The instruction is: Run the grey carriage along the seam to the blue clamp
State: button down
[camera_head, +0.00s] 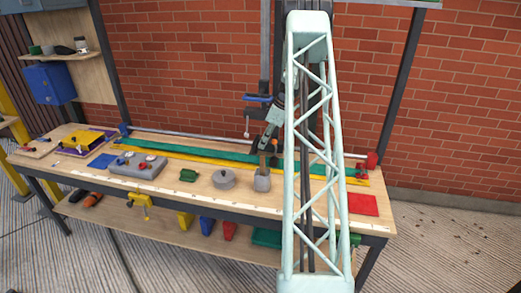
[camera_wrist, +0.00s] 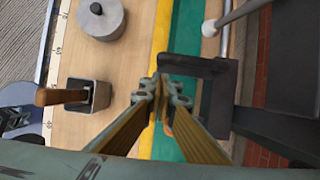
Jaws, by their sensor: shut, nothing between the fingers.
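The dark grey carriage (camera_wrist: 217,98) sits on the pale rail (camera_head: 200,137) in the wrist view, with an arm reaching toward my fingers. In the head view it is a small dark shape (camera_head: 262,150) near my arm, partly hidden. The blue clamp (camera_head: 124,130) is at the rail's left end, far from the carriage. My gripper (camera_wrist: 160,86) is shut and empty, its fingertips together above the edge between the yellow strip (camera_wrist: 160,40) and the green strip (camera_wrist: 184,20). The tips are close beside the carriage's arm; whether they touch it I cannot tell.
A red clamp (camera_head: 371,160) marks the rail's right end. A grey pot (camera_head: 262,183) with a brown handle and a grey round weight (camera_head: 223,179) stand toward the bench's front. A rod with a white ball end (camera_wrist: 210,27) hangs beside the rail.

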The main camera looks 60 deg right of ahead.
jog(key=s+d, duration=0.4)
jog(key=s, duration=0.7)
jog(key=shift+s+r, duration=0.25)
jog(key=shift+s, duration=0.05)
